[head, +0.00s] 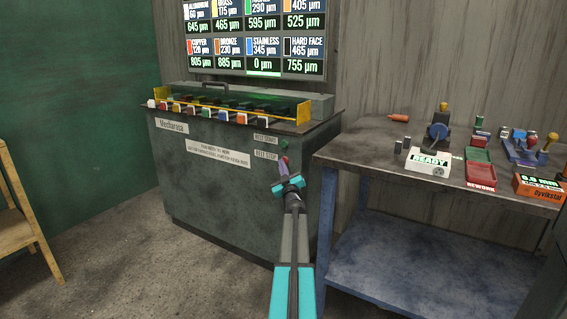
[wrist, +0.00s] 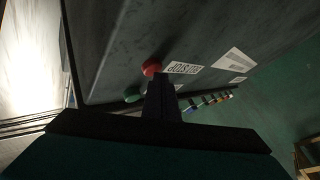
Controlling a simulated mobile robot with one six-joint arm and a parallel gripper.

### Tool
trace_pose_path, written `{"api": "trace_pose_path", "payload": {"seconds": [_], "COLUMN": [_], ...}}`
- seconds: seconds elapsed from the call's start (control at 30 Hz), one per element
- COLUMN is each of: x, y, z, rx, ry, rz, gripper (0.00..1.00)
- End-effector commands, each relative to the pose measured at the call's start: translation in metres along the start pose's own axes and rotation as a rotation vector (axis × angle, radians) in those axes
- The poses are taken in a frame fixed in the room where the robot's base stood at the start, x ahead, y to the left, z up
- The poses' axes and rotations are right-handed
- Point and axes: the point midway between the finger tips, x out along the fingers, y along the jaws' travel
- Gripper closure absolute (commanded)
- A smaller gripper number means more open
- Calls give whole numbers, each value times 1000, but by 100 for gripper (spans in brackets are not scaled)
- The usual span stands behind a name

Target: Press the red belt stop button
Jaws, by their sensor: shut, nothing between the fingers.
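The red belt stop button (head: 285,159) is on the front panel of the grey-green machine (head: 215,195), right of the "BELT STOP" label. The green button (head: 283,143) sits above it by the "BELT START" label. My gripper (head: 283,170) is shut and empty, reaching toward the panel just below the red button in the head view. In the wrist view the red button (wrist: 151,67) shows right at the tip of my shut fingers (wrist: 160,78), which hide part of its edge. I cannot tell whether they touch. The green button (wrist: 132,94) is beside the fingers.
A workbench (head: 335,152) with tools, a green tray (head: 479,154) and a red tray (head: 480,176) stands to the right. A row of coloured levers (head: 205,111) runs along the machine's top front. A wooden chair (head: 22,225) is at the far left. Floor between is clear.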

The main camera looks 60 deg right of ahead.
Motion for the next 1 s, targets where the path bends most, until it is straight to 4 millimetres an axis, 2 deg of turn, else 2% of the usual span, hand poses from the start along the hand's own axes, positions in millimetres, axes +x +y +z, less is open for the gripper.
{"api": "trace_pose_path", "payload": {"seconds": [0.6, 1.0], "x": [-12, -13], "y": [-8, -9], "z": [-8, -9], "rx": [0, 0], "ry": [0, 0], "rz": [0, 0], "gripper": [100, 100]}}
